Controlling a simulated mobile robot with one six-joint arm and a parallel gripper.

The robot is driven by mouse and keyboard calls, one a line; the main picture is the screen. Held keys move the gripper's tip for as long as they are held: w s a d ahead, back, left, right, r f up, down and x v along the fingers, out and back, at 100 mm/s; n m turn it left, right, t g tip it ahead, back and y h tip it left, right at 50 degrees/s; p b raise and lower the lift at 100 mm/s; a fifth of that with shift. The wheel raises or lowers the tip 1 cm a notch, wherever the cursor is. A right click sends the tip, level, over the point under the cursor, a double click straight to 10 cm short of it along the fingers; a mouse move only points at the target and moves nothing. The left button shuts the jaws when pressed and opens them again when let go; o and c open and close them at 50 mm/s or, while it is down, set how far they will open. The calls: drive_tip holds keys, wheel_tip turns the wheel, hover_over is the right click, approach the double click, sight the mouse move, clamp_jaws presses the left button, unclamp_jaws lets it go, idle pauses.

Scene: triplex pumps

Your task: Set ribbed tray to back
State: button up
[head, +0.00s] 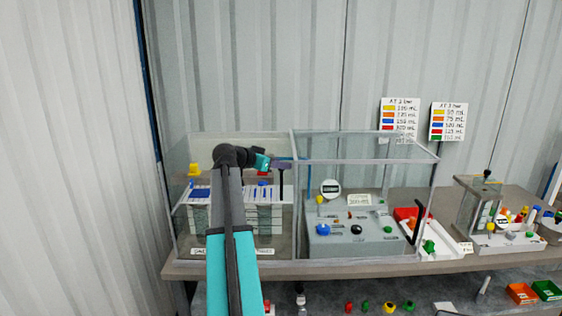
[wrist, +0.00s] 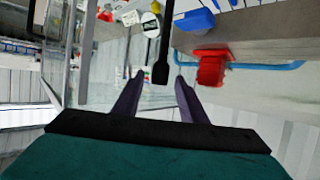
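My gripper (head: 282,165) is above the left part of the clear enclosure, at the upper end of an upright black rod (head: 281,185). In the wrist view the two dark fingers (wrist: 159,75) stand apart. The black rod (wrist: 163,45) reaches between them, with a gap visible on each side. Below, a pale ribbed stack (head: 264,217) with white bands stands in the enclosure's left part, beside a blue-topped rack (head: 200,194). I take this stack for the ribbed tray, but cannot be sure. My arm hides its middle.
Clear enclosure walls and rims (head: 368,160) surround the area. A grey control box (head: 345,243) with knobs stands at right. A blue tube (wrist: 265,66) and red block (wrist: 211,66) lie close to my right finger in the wrist view. A lower shelf holds small coloured parts.

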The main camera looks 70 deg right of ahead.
drive_tip(key=shift+x, duration=0.8)
clamp_jaws()
drive_tip(key=w+d+b, duration=0.4)
drive_tip(key=d+b, duration=0.3)
drive_tip(key=d, duration=0.3)
drive_tip(key=shift+w+d+r, duration=0.15)
drive_tip(key=shift+w+d, duration=0.05)
drive_tip(key=shift+d, duration=0.1)
idle(0.4)
